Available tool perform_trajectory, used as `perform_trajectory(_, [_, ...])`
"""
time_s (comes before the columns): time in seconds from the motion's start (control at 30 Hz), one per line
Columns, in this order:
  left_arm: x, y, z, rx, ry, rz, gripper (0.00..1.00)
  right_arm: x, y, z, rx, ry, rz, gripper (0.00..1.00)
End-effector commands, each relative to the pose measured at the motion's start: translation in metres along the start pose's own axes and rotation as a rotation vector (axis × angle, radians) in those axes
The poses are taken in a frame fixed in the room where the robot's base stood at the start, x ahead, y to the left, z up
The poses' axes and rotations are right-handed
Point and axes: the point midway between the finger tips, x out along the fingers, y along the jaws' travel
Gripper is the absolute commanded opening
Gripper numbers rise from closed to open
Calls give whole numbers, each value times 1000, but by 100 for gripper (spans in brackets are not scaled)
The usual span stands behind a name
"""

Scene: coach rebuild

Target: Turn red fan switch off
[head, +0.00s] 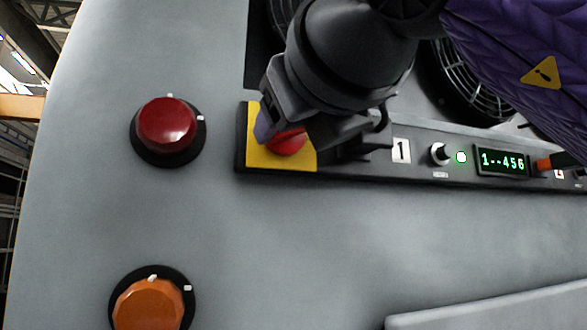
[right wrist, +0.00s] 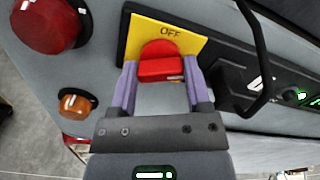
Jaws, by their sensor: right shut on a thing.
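The red fan switch (head: 287,141) sits on a yellow plate (head: 262,152) at the left end of a dark panel. In the right wrist view the red switch (right wrist: 161,66) stands between my right gripper's two purple fingers, below the word OFF on the yellow plate (right wrist: 198,42). My right gripper (head: 284,132) is shut on the switch, one finger on each side. In the head view the gripper hides part of the switch and plate. My left gripper is in neither view.
A red round lamp (head: 166,124) and an orange one (head: 149,304) are on the grey wall at left. The panel carries a black knob (head: 440,153) and a green display (head: 502,161). Fan grilles (head: 470,85) are above. A black cable loop (right wrist: 262,60) passes beside the gripper.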

Motion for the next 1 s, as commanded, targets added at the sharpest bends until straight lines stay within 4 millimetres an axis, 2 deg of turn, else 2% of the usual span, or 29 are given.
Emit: perform_trajectory(1.0, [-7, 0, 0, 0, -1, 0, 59, 0, 4, -1, -921, -3, 0, 3])
